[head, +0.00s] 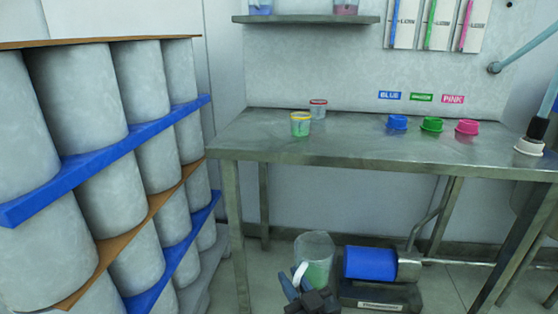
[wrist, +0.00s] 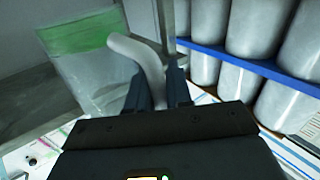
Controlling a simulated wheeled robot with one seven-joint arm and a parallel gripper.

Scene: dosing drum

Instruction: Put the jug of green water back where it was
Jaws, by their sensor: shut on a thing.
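The clear jug of green water (head: 319,268) is low in front of the steel table, in the lower middle of the head view. Its white handle (head: 300,273) faces left, and my gripper (head: 303,286) is shut on it. The wrist view shows the jug (wrist: 95,75) at upper left with a green band, and its pale curved handle (wrist: 140,52) between my fingers. The jug's lower part is partly hidden by my gripper in the head view. A shelf (head: 300,19) on the wall holds a blue jug (head: 260,6) and a pink jug (head: 346,6), with space between them.
The steel table (head: 260,146) carries a yellow-rimmed green cup (head: 300,124), a red-rimmed cup (head: 318,109), and blue (head: 397,122), green (head: 432,124) and pink lids (head: 467,126). A blue motor (head: 370,263) sits below. Stacked drums (head: 75,95) fill the left.

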